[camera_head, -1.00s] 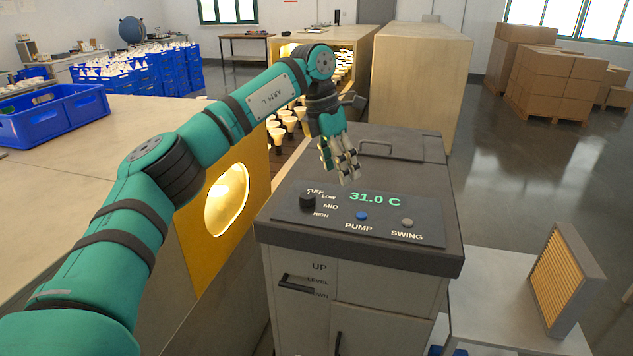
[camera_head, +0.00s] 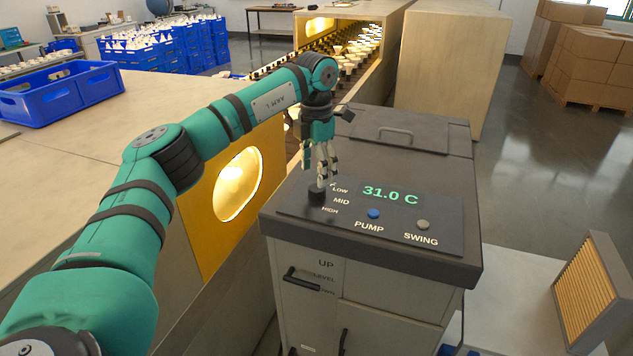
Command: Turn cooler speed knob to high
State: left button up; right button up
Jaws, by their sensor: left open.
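The cooler (camera_head: 375,258) is a grey cabinet with a dark top and a control panel. The black speed knob (camera_head: 317,194) stands at the panel's left end, beside the labels LOW, MID and HIGH; the OFF label is hidden behind my gripper. Where the knob points cannot be made out. My left gripper (camera_head: 322,181) points down right above the knob, its fingers open; whether they touch the knob is unclear. The display (camera_head: 390,194) reads 31.0 C. My right gripper is not in view.
A blue PUMP button (camera_head: 374,214) and a grey SWING button (camera_head: 423,225) sit right of the knob. A lid with a handle (camera_head: 395,133) lies behind the panel. A slatted filter (camera_head: 590,295) stands at right.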

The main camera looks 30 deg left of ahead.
aim_at(316, 188)
pick_arm(q)
notch_tip(316, 188, down, 4)
jog(key=shift+s+r+p, duration=0.1)
jog(key=shift+p, duration=0.25)
jog(key=shift+f, duration=0.5)
jog(key=c, duration=1.2)
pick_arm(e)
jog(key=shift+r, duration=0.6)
